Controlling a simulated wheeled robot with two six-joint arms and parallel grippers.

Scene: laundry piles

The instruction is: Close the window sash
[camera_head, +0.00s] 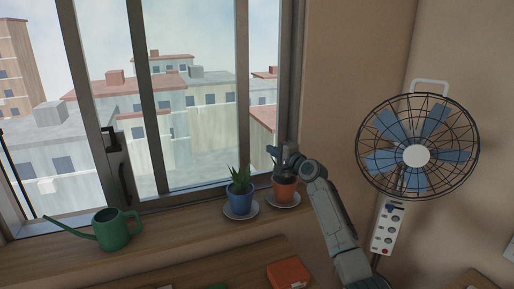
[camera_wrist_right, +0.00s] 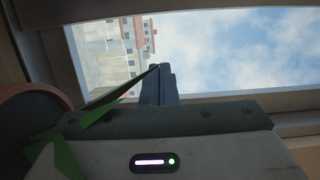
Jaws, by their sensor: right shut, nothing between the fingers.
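The window sash (camera_head: 90,95) is a grey metal frame with a dark handle (camera_head: 119,165) on its left upright. A wide opening lies between this upright and the window's left side, so the sash stands away from that side. My right gripper (camera_head: 287,153) is at the window's lower right, above the orange pot and well right of the handle. In the right wrist view its fingers (camera_wrist_right: 157,84) are shut with nothing between them, pointing toward the window, with sky and a building beyond. My left gripper is not in view.
A green watering can (camera_head: 111,229) stands on the sill below the handle. A blue pot (camera_head: 240,202) and an orange pot (camera_head: 284,190) with plants stand on saucers at right. Green leaves (camera_wrist_right: 101,108) show close to my right gripper.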

